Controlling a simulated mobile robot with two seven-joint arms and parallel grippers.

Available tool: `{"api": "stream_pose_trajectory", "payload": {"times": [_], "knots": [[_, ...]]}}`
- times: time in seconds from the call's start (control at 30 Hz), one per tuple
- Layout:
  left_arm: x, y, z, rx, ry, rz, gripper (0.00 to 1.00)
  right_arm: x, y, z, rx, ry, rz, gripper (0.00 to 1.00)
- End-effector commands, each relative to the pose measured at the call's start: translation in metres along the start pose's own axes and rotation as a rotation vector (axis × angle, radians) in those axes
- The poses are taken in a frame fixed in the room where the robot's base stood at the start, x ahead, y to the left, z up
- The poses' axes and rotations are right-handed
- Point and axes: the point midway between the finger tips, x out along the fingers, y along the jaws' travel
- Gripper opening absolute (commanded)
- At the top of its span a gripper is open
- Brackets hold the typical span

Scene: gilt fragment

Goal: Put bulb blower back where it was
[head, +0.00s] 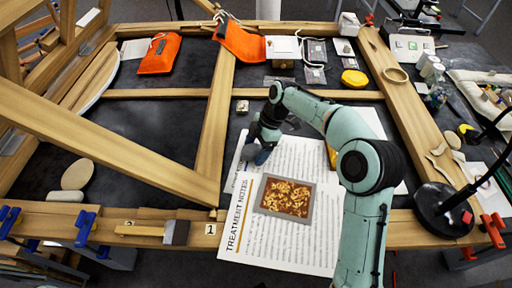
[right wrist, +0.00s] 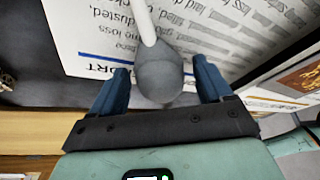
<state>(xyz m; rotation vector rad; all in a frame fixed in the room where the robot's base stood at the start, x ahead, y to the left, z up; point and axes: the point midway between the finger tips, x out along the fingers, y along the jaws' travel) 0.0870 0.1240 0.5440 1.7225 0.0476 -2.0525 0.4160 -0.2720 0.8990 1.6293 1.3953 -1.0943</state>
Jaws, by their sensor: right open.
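The bulb blower (right wrist: 160,78), a grey rubber bulb with a white nozzle, is between the two blue fingers of my right gripper in the right wrist view. The fingers are open, with a gap showing on both sides of the bulb. The nozzle points away over the printed sheet. In the head view my right gripper (head: 259,151) is low at the left edge of the treatment notes sheet (head: 290,245); the blower is not clearly visible there. My left gripper is not in view.
A gilt fragment picture (head: 287,197) lies on the notes. A wooden beam (head: 216,120) stands just left of my gripper, and a small block (head: 242,106) lies behind it. Orange pouches (head: 160,54) are at the back left. A lamp base (head: 443,208) stands on the right.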

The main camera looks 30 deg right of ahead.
Motion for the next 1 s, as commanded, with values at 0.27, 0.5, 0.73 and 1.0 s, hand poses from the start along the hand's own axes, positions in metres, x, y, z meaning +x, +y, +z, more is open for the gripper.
{"api": "stream_pose_trajectory", "payload": {"times": [0.27, 0.5, 0.73, 1.0], "knots": [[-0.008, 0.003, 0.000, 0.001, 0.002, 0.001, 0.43, -0.041, 0.001, -0.001, 0.000, -0.001, 0.006, 0.79], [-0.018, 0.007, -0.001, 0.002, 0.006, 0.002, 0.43, -0.093, 0.001, -0.001, 0.001, -0.001, 0.005, 0.79], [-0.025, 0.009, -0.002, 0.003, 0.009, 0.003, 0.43, -0.119, 0.001, -0.001, 0.000, 0.000, 0.002, 0.79], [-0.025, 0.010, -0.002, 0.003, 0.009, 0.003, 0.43, -0.123, 0.000, -0.001, 0.000, 0.000, 0.000, 0.79]]}}
